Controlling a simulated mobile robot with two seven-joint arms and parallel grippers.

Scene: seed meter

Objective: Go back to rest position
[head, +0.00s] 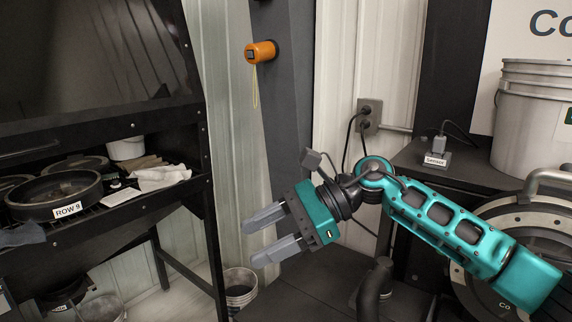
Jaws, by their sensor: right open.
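My right gripper (268,235) is in the middle of the head view, on the teal arm that comes in from the right. Its two grey fingers point left and are apart, with nothing between them. It hangs in free air in front of the dark post and touches nothing that I can see. My left gripper is not in view.
A black rack on the left holds a round pan labelled ROW 9 (55,195) and a white cloth (161,177). A bucket (239,287) stands below. At right, a sensor (437,152) and a large bucket (533,118) sit on a dark surface. An orange device (262,52) is on the post.

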